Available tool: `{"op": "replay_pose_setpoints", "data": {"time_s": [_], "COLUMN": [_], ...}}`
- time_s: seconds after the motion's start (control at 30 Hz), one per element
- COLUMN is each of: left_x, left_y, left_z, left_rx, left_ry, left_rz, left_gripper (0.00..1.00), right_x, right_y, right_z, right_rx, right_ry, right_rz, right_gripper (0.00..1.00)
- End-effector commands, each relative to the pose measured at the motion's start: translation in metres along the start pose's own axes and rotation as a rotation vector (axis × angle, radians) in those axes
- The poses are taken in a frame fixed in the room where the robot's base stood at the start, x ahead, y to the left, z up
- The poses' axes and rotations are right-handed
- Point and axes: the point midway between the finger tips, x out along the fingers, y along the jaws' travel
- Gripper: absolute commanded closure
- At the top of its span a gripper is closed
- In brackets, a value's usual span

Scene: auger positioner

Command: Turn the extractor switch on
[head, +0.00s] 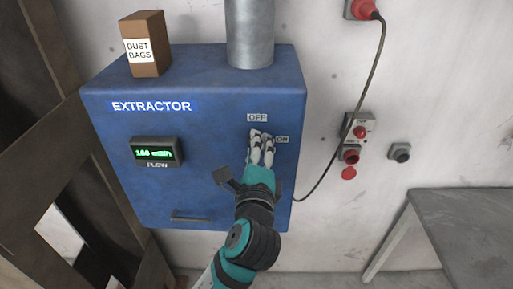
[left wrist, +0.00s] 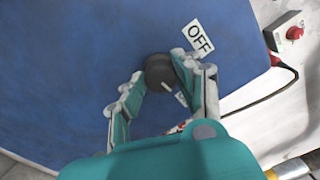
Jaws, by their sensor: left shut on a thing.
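The blue extractor box (head: 212,165) is on the wall, with an OFF label (head: 257,117) above my left gripper (head: 261,138) and an ON label (head: 282,139) to its right. In the left wrist view, the dark round switch knob (left wrist: 159,70) sits between the fingers of my left gripper (left wrist: 158,67), which is shut on it. A pale mark on the knob's lower right edge shows, near a label partly hidden by the right finger. The OFF label (left wrist: 197,39) is clear above right. The knob is hidden by my fingers in the head view. My right gripper is not in view.
A lit green flow display (head: 155,152) is left of the switch. A dust bags box (head: 145,45) and a metal duct (head: 250,35) are on top. A cable (head: 352,120) and a red-button control box (head: 357,135) are to the right, above a grey table (head: 465,230).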

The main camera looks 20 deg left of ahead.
Motion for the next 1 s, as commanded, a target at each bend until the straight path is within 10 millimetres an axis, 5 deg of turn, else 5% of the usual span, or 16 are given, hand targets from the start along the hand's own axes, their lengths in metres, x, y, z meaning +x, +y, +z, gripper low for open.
{"op": "replay_pose_setpoints", "data": {"time_s": [0.73,0.77,0.9,1.0], "left_x": [0.0003,0.0003,0.0002,0.0002], "left_y": [-0.0019,-0.0019,-0.0014,-0.0010], "left_z": [0.0011,0.0012,0.0009,0.0007], "left_rx": [0.082,0.082,0.081,0.081], "left_ry": [0.001,0.000,0.001,0.002], "left_rz": [-0.007,-0.006,-0.005,-0.004], "left_gripper": [1.00,0.64,0.46,0.45], "right_x": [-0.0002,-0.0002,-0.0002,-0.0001], "right_y": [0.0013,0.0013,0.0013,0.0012], "right_z": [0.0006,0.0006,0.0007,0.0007], "right_rx": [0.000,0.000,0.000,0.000], "right_ry": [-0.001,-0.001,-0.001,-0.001], "right_rz": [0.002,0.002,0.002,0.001], "right_gripper": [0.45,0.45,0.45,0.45]}}
